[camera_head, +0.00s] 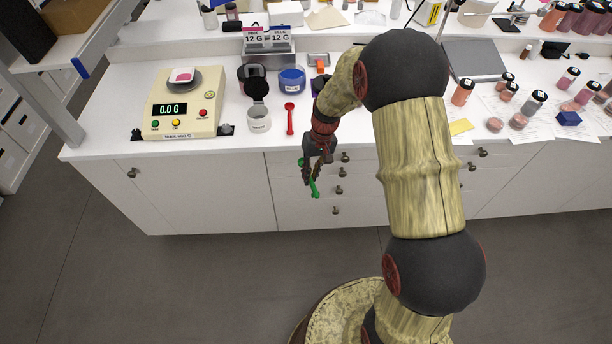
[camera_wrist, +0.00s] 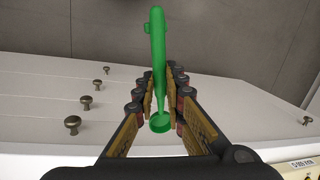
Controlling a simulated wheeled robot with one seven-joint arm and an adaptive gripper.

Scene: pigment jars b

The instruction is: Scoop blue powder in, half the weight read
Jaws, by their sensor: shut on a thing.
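My gripper (camera_head: 318,158) is shut on a green scoop (camera_head: 312,186) and holds it in front of the counter's front edge, over the drawers. In the wrist view the scoop (camera_wrist: 158,60) lies between the fingers (camera_wrist: 162,105), its small round bowl towards the bottom. A jar of blue powder (camera_head: 292,80) stands open on the counter, behind the gripper. The scale (camera_head: 185,118) at the left reads 0.0 G. A small white dish with pink in it (camera_head: 182,76) sits on its pan. A sign (camera_head: 267,36) reads pink 12 G and blue 12 G.
Several pigment jars (camera_head: 535,101) and papers fill the right side. The counter's front strip below the red scoop is clear.

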